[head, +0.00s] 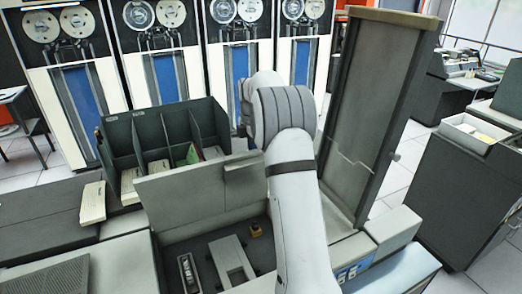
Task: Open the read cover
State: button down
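The grey card machine fills the lower middle of the head view. A light grey panel (195,192) on it stands raised and tilted back, over an open recess (205,250) with metal parts inside. A tall dark grey panel (367,100) with a lighter frame stands upright at the right. I cannot tell for sure which of these panels is the read cover. My white and grey arm rises through the middle, between the two panels, and hides part of the machine. My gripper does not show; no fingers can be made out.
A dark divided card bin (120,137) holds cards behind the light panel. A card stack (93,203) lies left of it. Tape cabinets (135,75) line the back. A dark cabinet (465,200) stands at the right. Blue buttons (347,274) sit at the front.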

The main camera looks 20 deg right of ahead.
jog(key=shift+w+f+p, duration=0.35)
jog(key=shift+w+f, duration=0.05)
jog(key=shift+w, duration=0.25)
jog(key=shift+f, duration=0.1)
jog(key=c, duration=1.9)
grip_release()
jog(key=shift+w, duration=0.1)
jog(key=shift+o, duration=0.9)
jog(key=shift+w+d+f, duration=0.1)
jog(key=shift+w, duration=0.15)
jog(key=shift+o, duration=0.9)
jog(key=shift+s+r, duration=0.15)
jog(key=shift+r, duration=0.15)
